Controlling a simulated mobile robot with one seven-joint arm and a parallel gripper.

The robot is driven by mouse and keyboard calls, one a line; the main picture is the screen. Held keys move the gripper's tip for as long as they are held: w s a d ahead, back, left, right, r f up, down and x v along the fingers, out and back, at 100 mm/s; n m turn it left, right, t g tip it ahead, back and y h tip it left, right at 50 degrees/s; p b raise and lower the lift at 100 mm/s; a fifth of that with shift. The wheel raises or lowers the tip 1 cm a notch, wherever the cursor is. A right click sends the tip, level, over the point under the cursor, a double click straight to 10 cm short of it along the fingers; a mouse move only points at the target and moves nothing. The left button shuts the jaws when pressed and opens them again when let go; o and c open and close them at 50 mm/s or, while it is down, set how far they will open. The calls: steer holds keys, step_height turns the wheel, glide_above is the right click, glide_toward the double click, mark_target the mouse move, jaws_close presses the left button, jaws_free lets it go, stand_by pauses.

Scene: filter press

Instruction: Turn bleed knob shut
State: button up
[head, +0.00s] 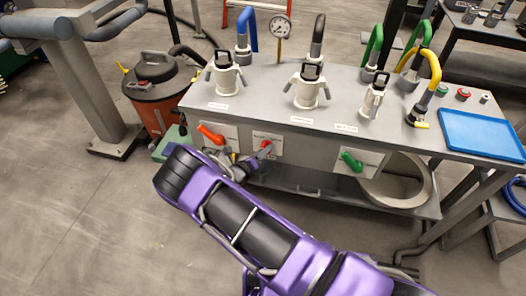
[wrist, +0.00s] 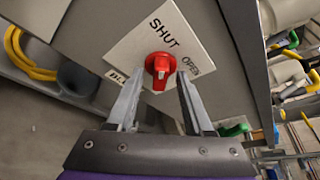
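The red bleed knob (wrist: 160,66) sits on a white plate (wrist: 126,45) in the wrist view. The plate reads SHUT above the knob and OPEN to its right; a label at the lower left is partly hidden by a finger. The knob's raised bar runs roughly up and down in the picture, with a pale mark near its lower end. My gripper (wrist: 160,80) is open, its fingertips to the left and right of the knob, with gaps visible. In the head view the knob (head: 266,144) is on the bench front, with my gripper (head: 250,161) just below it.
An orange handle (head: 211,134) is left of the knob and a green handle (head: 352,161) is right of it. White pump-like fittings (head: 307,88) and a blue tray (head: 482,135) stand on the bench top.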

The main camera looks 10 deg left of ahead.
steer(key=p+v, duration=0.2)
steer(key=v, duration=1.5)
steer(key=shift+s+r, duration=0.15)
steer(key=shift+s, duration=0.05)
